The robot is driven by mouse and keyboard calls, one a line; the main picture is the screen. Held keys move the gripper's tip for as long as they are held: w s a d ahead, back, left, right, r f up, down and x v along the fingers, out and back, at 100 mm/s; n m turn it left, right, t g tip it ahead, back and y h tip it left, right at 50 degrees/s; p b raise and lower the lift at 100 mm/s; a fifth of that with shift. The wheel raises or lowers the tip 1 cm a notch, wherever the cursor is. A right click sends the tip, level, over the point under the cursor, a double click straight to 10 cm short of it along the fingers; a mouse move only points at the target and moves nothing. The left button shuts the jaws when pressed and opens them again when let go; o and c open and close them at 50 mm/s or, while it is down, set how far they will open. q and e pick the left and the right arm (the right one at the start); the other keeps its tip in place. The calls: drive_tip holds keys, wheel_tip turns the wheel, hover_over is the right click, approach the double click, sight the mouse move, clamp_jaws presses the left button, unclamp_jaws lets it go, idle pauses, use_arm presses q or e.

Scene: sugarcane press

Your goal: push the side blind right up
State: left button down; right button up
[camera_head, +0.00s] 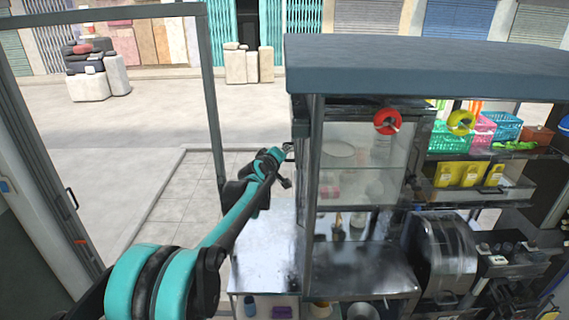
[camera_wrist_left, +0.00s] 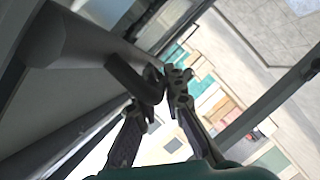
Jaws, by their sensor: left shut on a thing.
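My left gripper (camera_head: 284,168) is at the stall's left side, beside the front corner post. In the left wrist view its two fingers (camera_wrist_left: 164,92) are closed around a dark curved handle (camera_wrist_left: 128,74). The handle is fixed to a thick grey bar (camera_wrist_left: 78,36), which looks like the lower edge of the side blind. In the head view the handle is small and partly hidden by the gripper. The blind's sheet is hard to make out. My right gripper is not in view.
The stall has a grey roof (camera_head: 430,60), a glass cabinet (camera_head: 350,175) and a metal counter (camera_head: 360,278). Coloured baskets (camera_head: 505,126) and yellow packs (camera_head: 471,174) stand on shelves at right. A dark door frame (camera_head: 214,110) stands at left, with open paved ground (camera_head: 150,120) beyond.

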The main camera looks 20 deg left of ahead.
use_arm(q)
wheel_tip(320, 180, up, 4)
drive_tip(key=shift+r+p, duration=0.1)
drive_tip(key=shift+p, duration=0.5)
drive_tip(key=c, duration=1.6)
unclamp_jaws()
drive_tip(key=shift+s, duration=0.1)
drive_tip(key=v, duration=1.2)
